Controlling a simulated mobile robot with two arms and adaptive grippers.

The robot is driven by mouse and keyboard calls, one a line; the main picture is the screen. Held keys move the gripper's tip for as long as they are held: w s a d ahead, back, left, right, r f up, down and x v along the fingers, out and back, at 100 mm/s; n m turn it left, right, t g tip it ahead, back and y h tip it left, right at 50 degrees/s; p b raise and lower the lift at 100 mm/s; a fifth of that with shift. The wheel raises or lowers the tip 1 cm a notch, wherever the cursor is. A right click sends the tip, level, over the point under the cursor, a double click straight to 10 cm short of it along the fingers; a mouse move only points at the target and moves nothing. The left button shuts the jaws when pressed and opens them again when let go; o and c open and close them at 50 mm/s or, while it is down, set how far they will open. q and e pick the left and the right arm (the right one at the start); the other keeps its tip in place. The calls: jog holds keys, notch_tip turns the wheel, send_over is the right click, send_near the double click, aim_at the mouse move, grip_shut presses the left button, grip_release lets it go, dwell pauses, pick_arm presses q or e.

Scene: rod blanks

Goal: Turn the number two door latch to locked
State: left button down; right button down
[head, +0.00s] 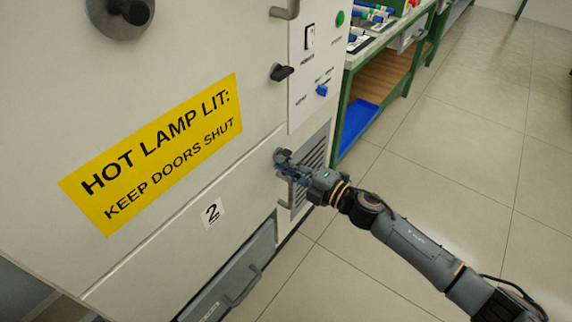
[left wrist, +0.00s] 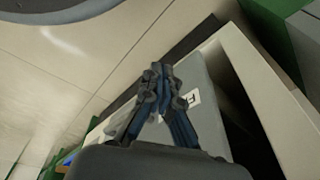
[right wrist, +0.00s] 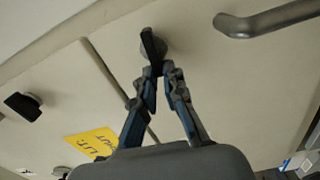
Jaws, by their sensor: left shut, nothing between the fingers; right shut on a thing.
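The number two door (head: 180,250) is the lower door of the white cabinet, marked with a "2" label (head: 212,213). Its latch is a dark lever on a round grey base at the door's right edge; the lever (right wrist: 150,42) shows in the right wrist view. My right gripper (head: 284,163) is at this latch, its fingertips (right wrist: 156,72) shut on the lever's end. In the head view the fingers mostly hide the latch, so its exact angle is unclear there. My left gripper (left wrist: 157,78) is shut and empty; it is outside the head view.
A bar handle (right wrist: 275,20) is near the lower latch. A control panel with a blue knob (head: 321,90) is to the right. A green-framed bench (head: 372,80) stands behind; floor at right is clear.

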pick_arm(q)
jog(key=shift+w+r, duration=0.25)
jog(key=shift+r, duration=0.25)
pick_arm(e)
jog(key=shift+f+n, duration=0.15)
jog(key=shift+n, duration=0.35)
pick_arm(q)
jog(key=shift+r, duration=0.1)
pick_arm(e)
jog(key=c, duration=1.4)
grip_release()
jog(key=v, duration=1.2)
